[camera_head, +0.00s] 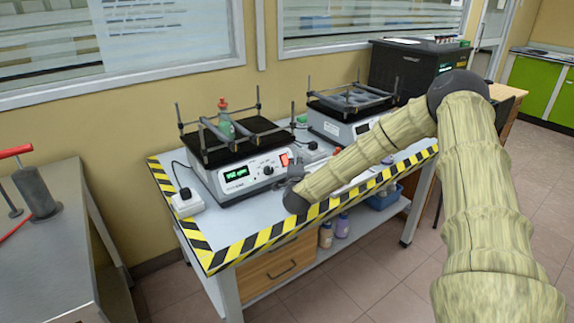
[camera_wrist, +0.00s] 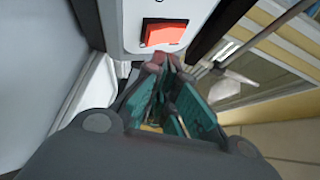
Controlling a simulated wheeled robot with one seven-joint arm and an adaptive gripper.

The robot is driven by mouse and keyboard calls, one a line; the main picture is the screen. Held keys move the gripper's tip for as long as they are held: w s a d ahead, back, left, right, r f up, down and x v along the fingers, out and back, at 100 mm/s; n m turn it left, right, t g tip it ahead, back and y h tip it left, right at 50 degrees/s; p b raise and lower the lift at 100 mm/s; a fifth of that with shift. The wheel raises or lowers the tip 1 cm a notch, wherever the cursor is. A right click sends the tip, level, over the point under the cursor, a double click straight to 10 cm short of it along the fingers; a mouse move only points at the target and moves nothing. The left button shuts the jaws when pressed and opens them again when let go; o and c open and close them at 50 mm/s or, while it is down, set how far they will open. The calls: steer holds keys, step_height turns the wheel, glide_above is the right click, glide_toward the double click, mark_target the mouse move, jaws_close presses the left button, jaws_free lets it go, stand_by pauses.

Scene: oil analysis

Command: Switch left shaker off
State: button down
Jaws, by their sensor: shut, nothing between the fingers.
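The left shaker (camera_head: 232,185) stands on the table, a white box with a black platform on top. Its display (camera_head: 236,174) is lit green. Its red switch (camera_head: 284,159) is on the right of the front panel and fills the top middle of the wrist view (camera_wrist: 163,34). My gripper (camera_head: 291,168) is in front of the panel's right end, close to the switch. In the wrist view its fingertips (camera_wrist: 164,60) are together and empty, just below the switch. I cannot tell whether they touch the panel.
A green bottle with a red cap (camera_head: 225,122) stands on the left shaker's platform. The right shaker (camera_head: 345,127) stands behind my arm. The table has a striped edge (camera_head: 262,240).

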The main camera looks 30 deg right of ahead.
steer(key=shift+w+f, duration=0.15)
steer(key=shift+w+f+b, duration=0.1)
steer(key=shift+w+b, duration=0.1)
steer(key=shift+b, duration=0.15)
steer(key=shift+w+f, duration=0.15)
steer(key=shift+w, duration=0.1)
stand_by(0.8)
steer(key=shift+s, duration=0.1)
steer(key=shift+s+r, duration=0.45)
steer(key=shift+s, duration=0.1)
steer(key=s+r+p, duration=0.2)
steer(key=s+p, duration=0.1)
steer(key=s, duration=0.1)
steer(key=shift+d+r, duration=0.15)
steer(key=shift+r, duration=0.25)
stand_by(0.3)
